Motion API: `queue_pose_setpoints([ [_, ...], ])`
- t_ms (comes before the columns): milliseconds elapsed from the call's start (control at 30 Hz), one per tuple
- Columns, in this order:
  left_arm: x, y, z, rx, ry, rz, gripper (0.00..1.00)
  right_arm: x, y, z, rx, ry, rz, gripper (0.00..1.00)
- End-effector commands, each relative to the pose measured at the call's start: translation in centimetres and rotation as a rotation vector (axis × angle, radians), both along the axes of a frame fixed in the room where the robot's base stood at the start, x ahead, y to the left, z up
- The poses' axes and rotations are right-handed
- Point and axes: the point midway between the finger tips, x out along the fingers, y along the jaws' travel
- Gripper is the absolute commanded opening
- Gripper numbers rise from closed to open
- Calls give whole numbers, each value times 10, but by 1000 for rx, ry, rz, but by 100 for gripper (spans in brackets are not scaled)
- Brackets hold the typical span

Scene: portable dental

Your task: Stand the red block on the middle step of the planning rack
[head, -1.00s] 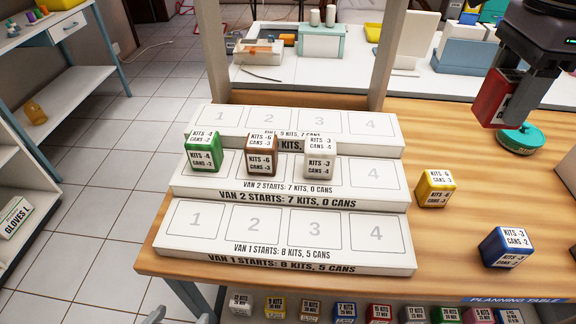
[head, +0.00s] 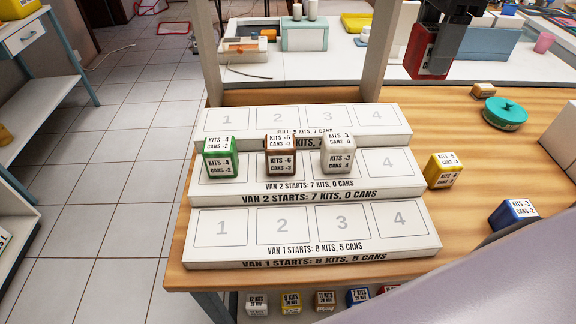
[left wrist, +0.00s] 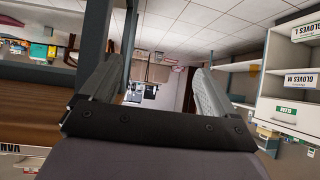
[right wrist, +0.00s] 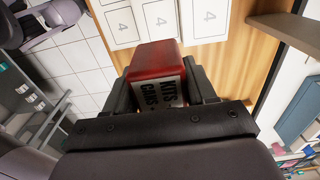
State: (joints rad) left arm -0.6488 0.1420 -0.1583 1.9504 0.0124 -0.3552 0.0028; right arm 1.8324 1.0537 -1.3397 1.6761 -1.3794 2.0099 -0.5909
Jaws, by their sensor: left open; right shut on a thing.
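The red block (head: 432,60) is held in my right gripper (head: 440,45), raised above the far right part of the table in the head view. In the right wrist view the red block (right wrist: 155,70) sits between both fingers, its label showing. The planning rack (head: 310,242) has three steps numbered 1 to 4. On the middle step (head: 395,185), a green block (head: 219,158) stands in slot 1, a brown block (head: 280,157) in slot 2 and a white block (head: 338,155) in slot 3. Slot 4 is bare. My left gripper (left wrist: 155,95) is open and empty in the left wrist view.
A yellow block (head: 443,171) and a blue block (head: 513,216) stand right of the rack. A green round container (head: 505,113) and a small brown object (head: 483,90) lie further back. A wooden post (head: 379,50) rises behind the rack's right end.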

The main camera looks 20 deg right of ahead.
Motion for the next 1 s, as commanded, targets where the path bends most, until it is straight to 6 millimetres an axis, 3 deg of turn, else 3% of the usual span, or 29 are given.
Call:
queue_pose_setpoints([
  [233,0,0,0,-1,0,1,89,0,-2,1,2,-1,-9,23],
  [333,0,0,-6,-2,0,1,89,0,-2,-8,2,2,-8,23],
  [567,-2,-3,-34,-13,17,3,89,-1,-2,-64,1,6,-7,23],
  [800,2,-9,-22,-26,4,-4,89,-2,-3,-121,0,4,-9,23],
  [1000,2,-9,-23,-26,6,-4,89,-1,-2,-151,1,1,-9,23],
])
